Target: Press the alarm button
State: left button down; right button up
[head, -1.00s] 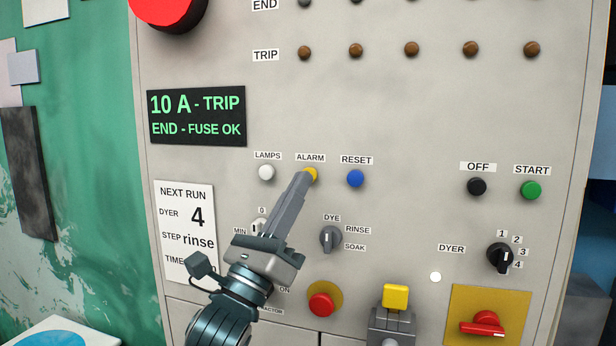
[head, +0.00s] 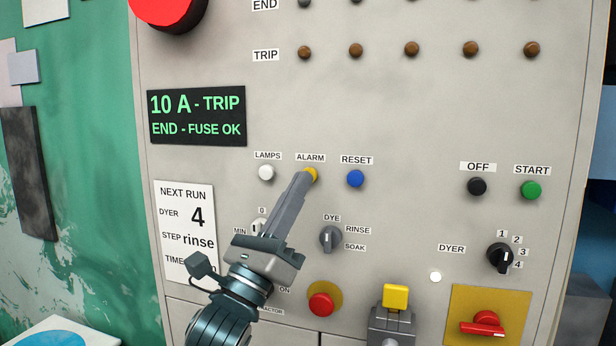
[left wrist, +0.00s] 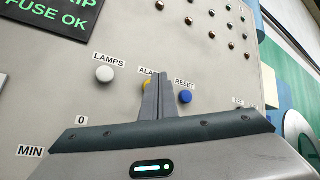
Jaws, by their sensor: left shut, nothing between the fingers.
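The yellow alarm button (head: 312,174) sits under the ALARM label on the grey panel, between the white LAMPS button (head: 266,172) and the blue RESET button (head: 356,178). My left gripper (head: 304,178) is shut and empty, with its fingertips over the lower left part of the alarm button in the head view. In the left wrist view the closed fingers (left wrist: 158,80) cover most of the alarm button (left wrist: 147,85), leaving a yellow sliver at their left. I cannot tell whether the tips touch it. My right gripper is not in view.
The display (head: 197,116) reads "10 A - TRIP, END - FUSE OK". A DYE selector knob (head: 330,238) lies right of my gripper. A red button (head: 321,304) is below. Black OFF (head: 477,186) and green START (head: 531,189) buttons are at the right.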

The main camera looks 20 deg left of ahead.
pick_arm(q)
jog(key=shift+w, duration=0.85)
dwell(1.2)
dwell(0.4)
jog(key=shift+s+p, duration=0.4)
jog(key=shift+s, duration=0.45)
jog(key=s+p, duration=0.1)
jog(key=s, duration=0.4)
jog(key=shift+a+p, duration=0.1)
jog(key=shift+p, duration=0.2)
dwell(0.5)
